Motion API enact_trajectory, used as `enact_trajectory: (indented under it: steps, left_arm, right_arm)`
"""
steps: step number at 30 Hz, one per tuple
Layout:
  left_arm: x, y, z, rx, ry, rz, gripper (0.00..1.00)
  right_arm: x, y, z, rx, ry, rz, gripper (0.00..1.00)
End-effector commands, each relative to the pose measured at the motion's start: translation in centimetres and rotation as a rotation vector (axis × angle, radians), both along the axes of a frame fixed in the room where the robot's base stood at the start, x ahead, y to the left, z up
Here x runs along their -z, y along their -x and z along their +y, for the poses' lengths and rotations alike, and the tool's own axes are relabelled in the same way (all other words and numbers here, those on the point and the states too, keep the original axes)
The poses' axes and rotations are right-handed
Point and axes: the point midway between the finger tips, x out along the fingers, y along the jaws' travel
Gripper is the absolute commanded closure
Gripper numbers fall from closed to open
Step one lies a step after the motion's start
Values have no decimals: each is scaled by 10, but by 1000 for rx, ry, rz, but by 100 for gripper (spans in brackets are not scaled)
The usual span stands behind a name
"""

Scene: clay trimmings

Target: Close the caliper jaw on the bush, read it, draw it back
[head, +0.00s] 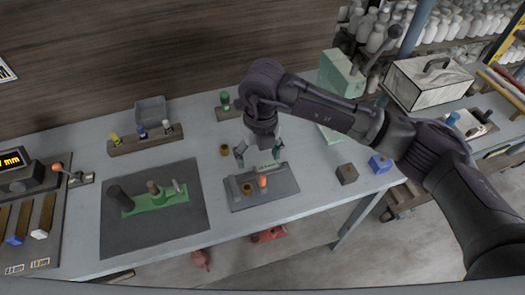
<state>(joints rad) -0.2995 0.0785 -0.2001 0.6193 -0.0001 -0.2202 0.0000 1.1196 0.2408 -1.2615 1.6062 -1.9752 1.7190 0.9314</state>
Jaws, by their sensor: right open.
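My right gripper (258,156) hangs over the middle of the table, its fingers spread. It is just above and behind a grey plate (284,193) that bears a small pale fixture, which looks like the caliper (267,169), partly hidden by the fingers. An orange knob (263,181) stands at its front. A brown bush (247,189) sits on the plate left of the knob. I cannot tell whether the jaw touches the bush. A display (12,160) at the left edge shows orange characters ending in "mm"; the number is cut off. My left gripper is out of view.
A dark mat (120,240) at left holds a green fixture (160,203) with upright posts. Behind are a peg rack (145,140), a grey bin (151,110) and a loose brown ring (224,149). A dark block (346,174) and a blue block (380,163) lie right.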

Motion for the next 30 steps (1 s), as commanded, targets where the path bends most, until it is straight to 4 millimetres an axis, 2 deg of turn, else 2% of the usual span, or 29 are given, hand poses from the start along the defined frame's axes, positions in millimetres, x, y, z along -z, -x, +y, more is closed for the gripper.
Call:
enact_trajectory:
  steps: [3,8,18,24,30]
  left_arm:
    - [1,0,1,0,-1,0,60]
    - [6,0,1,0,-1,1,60]
    - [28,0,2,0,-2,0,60]
    - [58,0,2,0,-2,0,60]
    - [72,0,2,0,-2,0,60]
  right_arm:
    - [0,-7,-11,16,53,-20,21]
    - [9,-7,-12,17,57,-19,21]
    - [53,-6,-11,17,54,-16,21]
    - [86,-6,-11,15,53,-18,21]
    - [102,-6,-11,15,52,-19,21]
